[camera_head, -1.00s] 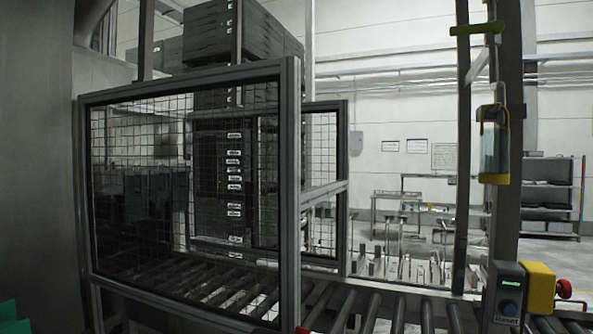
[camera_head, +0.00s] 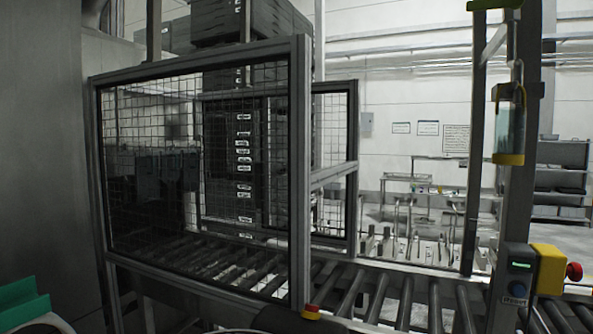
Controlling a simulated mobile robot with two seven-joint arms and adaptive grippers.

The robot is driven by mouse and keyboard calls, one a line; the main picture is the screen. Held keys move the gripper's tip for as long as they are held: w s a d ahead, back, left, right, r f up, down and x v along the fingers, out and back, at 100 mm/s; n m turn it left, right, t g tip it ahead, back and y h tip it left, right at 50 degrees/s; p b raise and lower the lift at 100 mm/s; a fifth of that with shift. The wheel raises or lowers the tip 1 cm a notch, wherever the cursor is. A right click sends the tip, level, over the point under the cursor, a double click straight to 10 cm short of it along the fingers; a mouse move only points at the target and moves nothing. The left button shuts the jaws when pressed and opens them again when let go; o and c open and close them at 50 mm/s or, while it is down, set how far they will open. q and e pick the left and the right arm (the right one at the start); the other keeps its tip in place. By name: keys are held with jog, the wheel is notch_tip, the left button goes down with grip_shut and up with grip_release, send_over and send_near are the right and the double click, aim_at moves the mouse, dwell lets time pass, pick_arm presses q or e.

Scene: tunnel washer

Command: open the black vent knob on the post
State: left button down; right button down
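A tall grey post (camera_head: 519,195) stands at the right of the head view. A clear bottle-like container with a yellow base (camera_head: 509,125) hangs on its left side, by a dark bracket. A green piece (camera_head: 494,4) sits at the top edge. I cannot make out a black vent knob on this post for certain. Neither of my grippers can be identified in the view. A dark rounded shape at the bottom middle is cut off by the frame edge, and I cannot tell what it is.
A mesh guard fence (camera_head: 300,180) stands at left and centre, before tall stacks of dark crates (camera_head: 240,100). A roller conveyor (camera_head: 410,300) runs along the bottom. A control box (camera_head: 516,275) and a yellow box with a red button (camera_head: 549,270) are at lower right. Teal material (camera_head: 22,303) is at lower left.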

jog(key=shift+w+a+r, duration=0.2)
jog(key=shift+a+r, duration=0.15)
jog(key=shift+r, duration=0.15)
dwell(0.8)
jog(key=shift+s+d+r, duration=0.1)
jog(key=shift+d+r, duration=0.05)
jog(key=shift+d, duration=0.1)
dwell(0.4)
jog(key=shift+s+d+r, duration=0.2)
jog(key=shift+d+r, duration=0.1)
jog(key=shift+r, duration=0.15)
jog(key=shift+r, duration=0.2)
jog(key=shift+s+d+r, duration=0.15)
jog(key=shift+s+r, duration=0.1)
jog(key=shift+r, duration=0.35)
jog(key=shift+w, duration=0.1)
jog(key=shift+d+f, duration=0.1)
jog(key=shift+d, duration=0.15)
